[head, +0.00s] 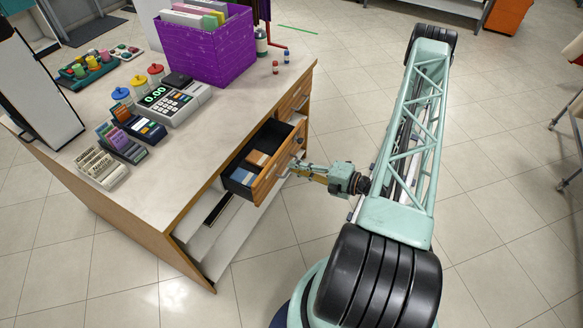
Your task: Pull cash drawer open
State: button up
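The cash drawer (279,172) has a wooden front and a dark inside, and stands pulled out from the right side of the counter (225,120).
Another drawer (296,95) is beyond the open one. Open shelves (225,235) lie nearer the camera. The tiled floor (490,200) at right is mostly free.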

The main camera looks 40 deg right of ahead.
jog(key=shift+x, duration=0.9)
jog(key=shift+c, duration=0.4)
grip_shut()
jog(key=shift+s, duration=0.15)
